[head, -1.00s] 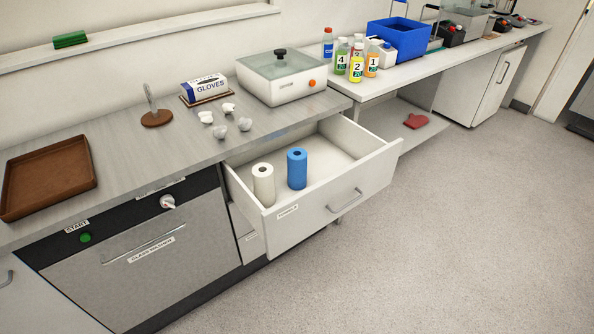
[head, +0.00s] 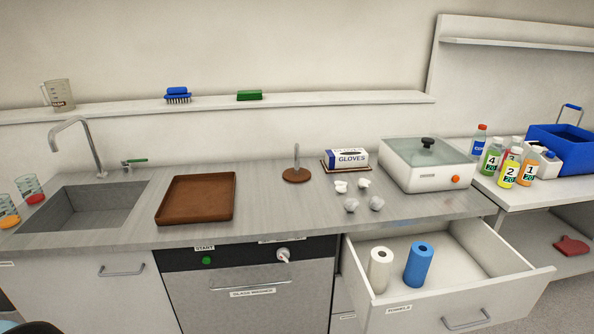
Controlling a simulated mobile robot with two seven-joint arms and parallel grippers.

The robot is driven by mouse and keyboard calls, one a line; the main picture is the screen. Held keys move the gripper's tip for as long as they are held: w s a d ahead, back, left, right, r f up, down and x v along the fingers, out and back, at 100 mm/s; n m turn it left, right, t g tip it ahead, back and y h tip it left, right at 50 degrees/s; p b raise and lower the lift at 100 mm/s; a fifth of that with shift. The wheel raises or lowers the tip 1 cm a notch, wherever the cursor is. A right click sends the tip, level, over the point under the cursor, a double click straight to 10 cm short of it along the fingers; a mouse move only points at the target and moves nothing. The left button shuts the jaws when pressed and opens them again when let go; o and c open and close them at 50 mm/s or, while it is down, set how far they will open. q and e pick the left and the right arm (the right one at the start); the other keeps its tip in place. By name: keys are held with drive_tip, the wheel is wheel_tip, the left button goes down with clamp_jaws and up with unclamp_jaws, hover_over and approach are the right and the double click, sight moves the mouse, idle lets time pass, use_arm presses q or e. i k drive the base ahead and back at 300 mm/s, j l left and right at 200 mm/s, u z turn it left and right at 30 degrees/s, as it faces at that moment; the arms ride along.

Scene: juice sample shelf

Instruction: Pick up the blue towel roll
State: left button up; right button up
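The blue towel roll (head: 418,265) stands upright in the open drawer (head: 482,252), near its left front part. A white towel roll (head: 379,269) stands upright just left of it, close to the drawer's left wall. Neither of my grippers is in the head view, and nothing touches the blue roll.
The counter above holds a brown tray (head: 197,199), a glove box (head: 347,157), several crumpled white pieces (head: 351,205) and a lidded white device (head: 427,167). The sink (head: 84,213) is at left. Bottles (head: 509,173) and a blue bin (head: 567,148) stand on the right bench. The drawer juts out past the counter front.

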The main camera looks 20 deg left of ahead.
sight(421, 255)
drive_tip(key=i+j, duration=0.15)
drive_tip(key=j, duration=0.15)
drive_tip(key=i+j+z, duration=0.1)
drive_tip(key=j, duration=0.2)
drive_tip(key=i+j, duration=0.2)
drive_tip(key=j, duration=0.15)
drive_tip(key=z, duration=1.15)
